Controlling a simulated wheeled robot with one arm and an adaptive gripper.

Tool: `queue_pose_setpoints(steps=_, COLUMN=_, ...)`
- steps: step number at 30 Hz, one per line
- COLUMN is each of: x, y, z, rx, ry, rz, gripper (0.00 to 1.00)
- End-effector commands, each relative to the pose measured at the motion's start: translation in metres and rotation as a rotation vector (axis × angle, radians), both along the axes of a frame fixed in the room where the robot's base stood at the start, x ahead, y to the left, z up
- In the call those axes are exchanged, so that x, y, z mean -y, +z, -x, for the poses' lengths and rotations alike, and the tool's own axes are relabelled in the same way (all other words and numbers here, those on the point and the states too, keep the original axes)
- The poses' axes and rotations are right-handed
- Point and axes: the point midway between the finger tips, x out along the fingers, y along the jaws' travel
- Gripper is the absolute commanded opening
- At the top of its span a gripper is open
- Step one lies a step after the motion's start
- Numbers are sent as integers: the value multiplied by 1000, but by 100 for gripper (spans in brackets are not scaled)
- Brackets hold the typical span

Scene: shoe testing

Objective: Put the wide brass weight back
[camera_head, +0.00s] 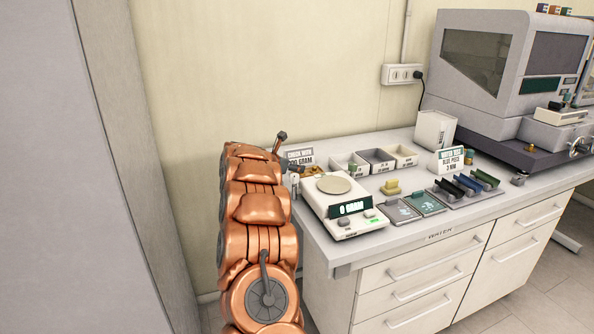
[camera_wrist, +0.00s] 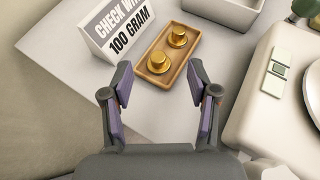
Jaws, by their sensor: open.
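Two brass weights stand in a small wooden tray (camera_wrist: 149,73) in the wrist view, one at the far end (camera_wrist: 178,36) and one at the near end (camera_wrist: 158,61). Each has a brim and a raised top; I cannot tell for sure which is the wide one. My gripper (camera_wrist: 160,77) is open and empty, its fingers spread on either side of the tray's near end. In the head view the weights (camera_head: 313,171) are small behind the scale, and my arm hides part of that corner.
A sign reading 100 gram (camera_wrist: 118,27) stands left of the tray. The scale (camera_head: 350,221) reads 0 gram and its plate (camera_head: 334,185) is empty. Open bins (camera_head: 377,160) stand behind. Sample pieces (camera_head: 467,185) and a large machine (camera_head: 500,65) are to the right.

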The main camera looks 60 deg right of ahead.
Motion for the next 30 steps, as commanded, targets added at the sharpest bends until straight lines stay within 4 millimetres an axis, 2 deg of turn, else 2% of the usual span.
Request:
queue_pose_setpoints(steps=9, x=-39, y=16, z=-2, rx=-1, ry=4, rz=0, gripper=60)
queue_pose_setpoints(steps=15, x=-57, y=28, z=-1, rx=1, ry=0, rz=0, gripper=60)
queue_pose_setpoints(steps=21, x=-66, y=32, z=-1, rx=-1, ry=0, rz=0, gripper=60)
queue_pose_setpoints(steps=30, x=-67, y=33, z=-1, rx=-2, ry=0, rz=0, gripper=60)
